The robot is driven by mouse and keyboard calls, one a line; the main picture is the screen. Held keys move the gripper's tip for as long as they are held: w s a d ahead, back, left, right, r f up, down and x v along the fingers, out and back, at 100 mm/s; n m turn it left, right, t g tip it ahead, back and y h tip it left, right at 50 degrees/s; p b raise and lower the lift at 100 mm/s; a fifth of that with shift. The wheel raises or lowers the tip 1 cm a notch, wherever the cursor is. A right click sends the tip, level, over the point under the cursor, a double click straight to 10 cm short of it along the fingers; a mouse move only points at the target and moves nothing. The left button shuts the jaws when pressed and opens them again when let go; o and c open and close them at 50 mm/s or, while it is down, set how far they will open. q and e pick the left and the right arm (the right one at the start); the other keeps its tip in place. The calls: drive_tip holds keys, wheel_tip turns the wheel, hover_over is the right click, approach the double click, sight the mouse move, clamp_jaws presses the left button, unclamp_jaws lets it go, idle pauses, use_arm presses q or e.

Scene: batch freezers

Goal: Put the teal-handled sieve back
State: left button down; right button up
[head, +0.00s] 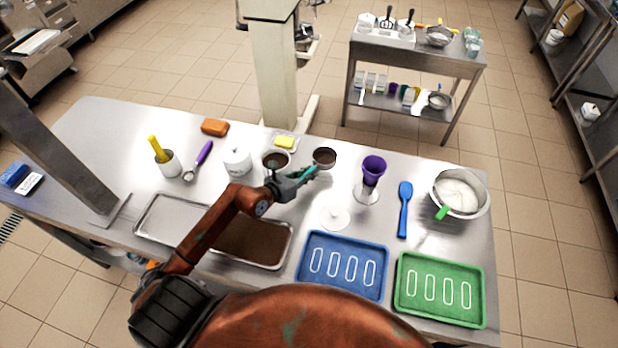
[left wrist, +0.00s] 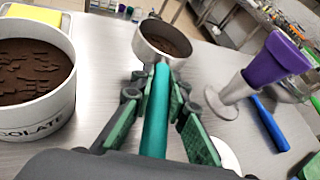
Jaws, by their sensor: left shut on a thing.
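The teal-handled sieve shows in the head view, its metal cup (head: 324,160) at the far end of its handle. In the left wrist view the teal handle (left wrist: 156,112) runs between the fingers of my left gripper (left wrist: 150,105), which is shut on it. The cup (left wrist: 163,42) points away from me and looks dark brown inside. In the head view my left gripper (head: 296,180) is over the middle of the table, just right of the white chocolate tub (head: 275,168). The tub, full of dark brown powder, also shows in the left wrist view (left wrist: 38,105). My right gripper is out of view.
A purple cup on a stand (head: 373,170) and a blue spatula (head: 404,210) are to the right. A round white disc (head: 335,216) lies nearer. Blue (head: 343,240) and green (head: 400,270) trays and a steel bowl (head: 484,204) occupy the right side.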

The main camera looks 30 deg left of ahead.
sight(309, 182)
use_arm(q)
drive_tip(key=shift+w+a+f, duration=0.25)
drive_tip(key=shift+w+f, duration=0.15)
drive_tip(key=shift+f, duration=0.15)
drive_tip(key=shift+w+a+f, duration=0.25)
drive_tip(key=shift+w+f, duration=0.15)
drive_tip(key=shift+f, duration=0.1)
drive_tip(key=shift+f+b, duration=0.4)
drive_tip(key=shift+f, duration=1.15)
drive_tip(key=shift+f, duration=0.2)
drive_tip(key=c, duration=1.9)
unclamp_jaws()
drive_tip(key=shift+r, duration=0.25)
drive_tip(key=shift+s+a, duration=0.1)
drive_tip(key=shift+s, duration=0.25)
drive_tip(key=v, duration=1.1)
drive_tip(key=shift+s, duration=0.15)
